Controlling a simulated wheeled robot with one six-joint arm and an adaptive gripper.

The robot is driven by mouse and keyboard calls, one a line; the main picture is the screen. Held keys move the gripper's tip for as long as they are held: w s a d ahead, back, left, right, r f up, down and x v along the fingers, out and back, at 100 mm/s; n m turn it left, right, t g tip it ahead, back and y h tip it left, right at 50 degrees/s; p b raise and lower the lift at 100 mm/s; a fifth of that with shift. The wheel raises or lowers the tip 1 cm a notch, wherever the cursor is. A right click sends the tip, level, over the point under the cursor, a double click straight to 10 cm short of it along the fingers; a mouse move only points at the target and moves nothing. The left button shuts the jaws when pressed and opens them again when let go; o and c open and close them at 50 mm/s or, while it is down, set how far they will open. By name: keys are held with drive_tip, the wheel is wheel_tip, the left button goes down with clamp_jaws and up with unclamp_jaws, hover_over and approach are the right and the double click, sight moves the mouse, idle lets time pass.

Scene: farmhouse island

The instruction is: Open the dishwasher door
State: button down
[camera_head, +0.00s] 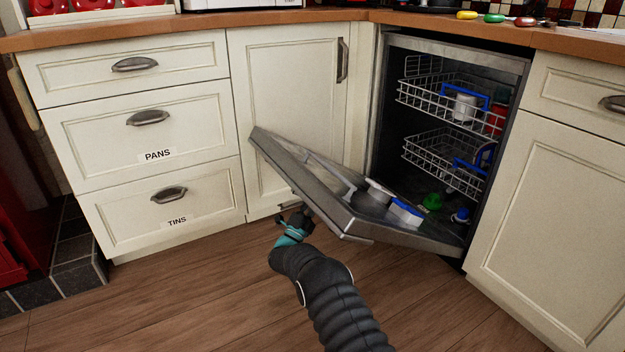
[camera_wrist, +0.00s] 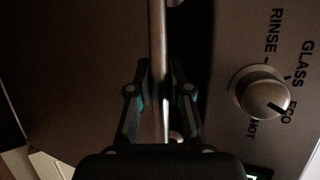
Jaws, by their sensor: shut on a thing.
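The dishwasher (camera_head: 378,110) is in the corner of the kitchen units. Its metal door (camera_head: 300,180) is folded far down and slopes out over the floor, inner side up. In the wrist view, my gripper (camera_wrist: 158,75) is shut on the door's handle bar (camera_wrist: 157,35), with one finger on each side. The door's outer panel (camera_wrist: 235,40) shows a control knob (camera_wrist: 260,92) with GLASS, RINSE, ECO and HOT lettering. In the head view, my gripper (camera_head: 288,225) is at the door's near left edge, partly hidden by my arm; the handle is mostly hidden there.
Inside are an upper rack (camera_head: 440,95) and a lower rack (camera_head: 440,155) with dishes. Cream cabinets and drawers (camera_head: 150,120) stand left, and another cabinet (camera_head: 560,220) right. The wooden floor (camera_head: 190,290) is clear. Small items lie on the worktop (camera_head: 350,17).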

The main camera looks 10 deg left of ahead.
drive_tip(key=s+a+f, duration=0.1)
drive_tip(key=f, duration=0.6)
drive_tip(key=s+a+f, duration=0.2)
drive_tip(key=f, duration=0.5)
drive_tip(key=shift+s+a, duration=0.15)
drive_tip(key=shift+a, duration=0.15)
drive_tip(key=shift+f, duration=0.1)
drive_tip(key=c, duration=1.1)
unclamp_jaws()
drive_tip(key=shift+s+a, duration=0.1)
drive_tip(key=v, duration=1.2)
